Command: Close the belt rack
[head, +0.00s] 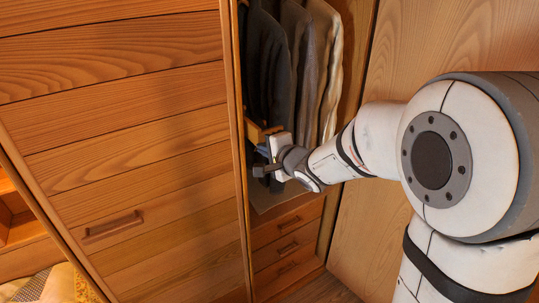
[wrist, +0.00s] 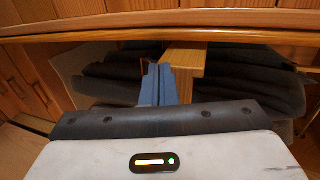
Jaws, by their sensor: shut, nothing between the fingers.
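A light wooden bar, which looks like the belt rack (head: 254,132), juts out inside the open wardrobe at the left side of the hanging clothes. It also shows in the wrist view (wrist: 187,58), running toward the camera just right of the fingers. My gripper (head: 263,152) is at the wardrobe opening, close beside the front end of the bar. In the wrist view, its blue-grey fingers (wrist: 158,76) are together and hold nothing. I cannot tell whether they touch the bar. The bar's far end and any belts on it are hidden.
Dark and light jackets (head: 290,60) hang behind my gripper. Several small drawers (head: 287,242) sit below, shut. A slatted wooden panel with a handle (head: 114,227) stands at left, and a plain wooden panel (head: 385,45) at right. A wooden edge (wrist: 150,30) crosses the wrist view's top.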

